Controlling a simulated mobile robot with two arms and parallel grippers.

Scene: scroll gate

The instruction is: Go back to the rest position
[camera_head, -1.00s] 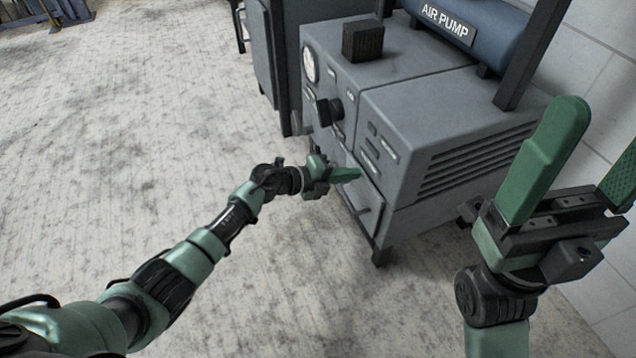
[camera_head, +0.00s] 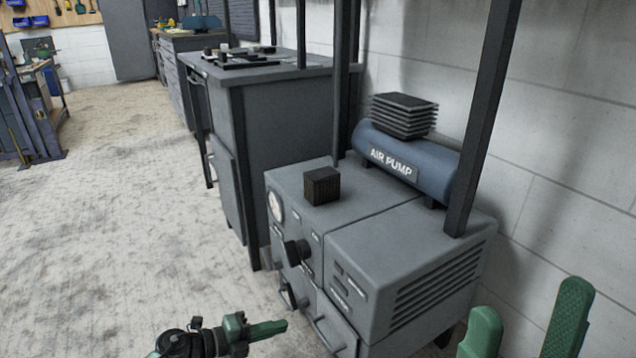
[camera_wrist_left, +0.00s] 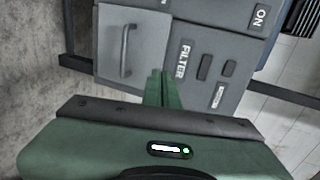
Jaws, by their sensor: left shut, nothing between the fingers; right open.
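My left gripper (camera_head: 268,329) is at the bottom of the head view, in front of the grey air pump cabinet (camera_head: 400,255). Its green fingers are shut with nothing between them. In the left wrist view the shut fingers (camera_wrist_left: 162,90) point toward the cabinet front, with a drawer handle (camera_wrist_left: 127,50) to the left and a FILTER label (camera_wrist_left: 183,60) to the right. I cannot tell the exact gap to the cabinet. My right gripper (camera_head: 526,325) is at the lower right edge of the head view, its two green fingers apart and empty. Its base is cut off.
A blue air pump tank (camera_head: 405,155) and a small dark block (camera_head: 322,186) sit on the cabinet. Dark upright posts (camera_head: 485,110) rise around it. A grey workbench (camera_head: 275,110) stands behind it. The white wall (camera_head: 570,110) is at right; open floor (camera_head: 110,230) is at left.

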